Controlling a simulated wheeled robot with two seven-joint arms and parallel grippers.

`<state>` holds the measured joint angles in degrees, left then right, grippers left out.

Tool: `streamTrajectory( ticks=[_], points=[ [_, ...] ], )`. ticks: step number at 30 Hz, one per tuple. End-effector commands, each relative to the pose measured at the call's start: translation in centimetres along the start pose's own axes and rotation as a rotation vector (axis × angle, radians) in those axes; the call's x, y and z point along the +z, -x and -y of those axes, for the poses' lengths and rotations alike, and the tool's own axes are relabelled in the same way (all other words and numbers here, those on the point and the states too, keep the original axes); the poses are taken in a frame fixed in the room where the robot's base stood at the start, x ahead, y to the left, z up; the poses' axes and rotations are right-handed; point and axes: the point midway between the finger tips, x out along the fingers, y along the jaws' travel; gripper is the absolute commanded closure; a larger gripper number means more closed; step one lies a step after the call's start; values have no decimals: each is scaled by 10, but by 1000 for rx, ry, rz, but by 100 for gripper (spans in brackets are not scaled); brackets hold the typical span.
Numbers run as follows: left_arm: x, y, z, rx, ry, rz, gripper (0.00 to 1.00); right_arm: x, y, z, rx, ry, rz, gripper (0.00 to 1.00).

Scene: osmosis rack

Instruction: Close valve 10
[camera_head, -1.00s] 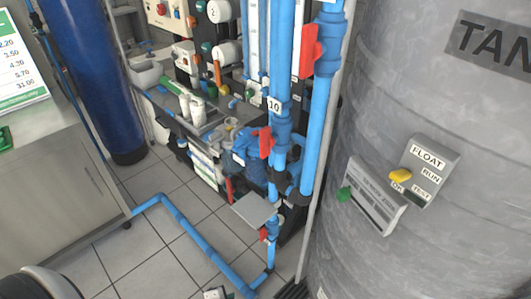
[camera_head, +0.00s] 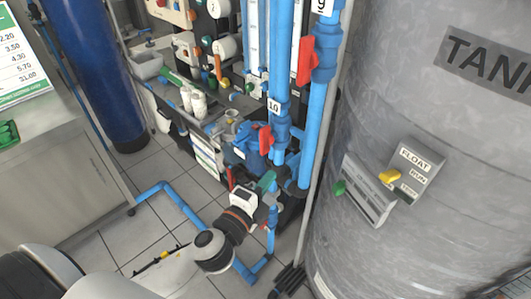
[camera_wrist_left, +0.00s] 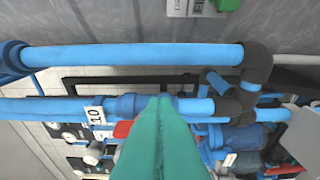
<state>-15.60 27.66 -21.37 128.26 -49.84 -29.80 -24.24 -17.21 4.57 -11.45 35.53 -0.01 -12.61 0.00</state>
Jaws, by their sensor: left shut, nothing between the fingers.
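The tag reading 10 (camera_head: 273,105) is on the blue vertical pipe in the head view. Just below it is valve 10's red handle (camera_head: 266,139), lying roughly along the pipe. My left gripper (camera_head: 267,181) has green fingers, shut and empty, beside the pipe below that handle. In the left wrist view the green fingers (camera_wrist_left: 162,104) cover the middle and overlap the blue pipe. The tag 10 (camera_wrist_left: 95,115) is left of them, and the red handle (camera_wrist_left: 121,129) is partly hidden behind them. I cannot tell whether they touch anything. My right gripper is not in view.
A larger red handle (camera_head: 306,61) sits on the pipe to the right. A grey tank (camera_head: 440,130) with a float switch box (camera_head: 414,166) fills the right side. Blue floor pipe (camera_head: 178,199) runs below. Open tiled floor (camera_head: 95,240) lies left.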

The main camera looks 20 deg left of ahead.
Motion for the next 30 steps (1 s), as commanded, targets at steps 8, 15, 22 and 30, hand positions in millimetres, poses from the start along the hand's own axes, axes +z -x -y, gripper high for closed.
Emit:
streamTrajectory(
  ticks=[8,15,22,30],
  points=[
    [-6,-55,-2,-2,-2,-2,100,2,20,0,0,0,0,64],
    [-34,-59,0,-3,-1,-1,100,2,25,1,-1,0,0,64],
    [-39,-60,1,-2,3,0,100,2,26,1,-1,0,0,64],
    [-39,-61,1,-1,0,0,100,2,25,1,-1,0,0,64]
  ],
)
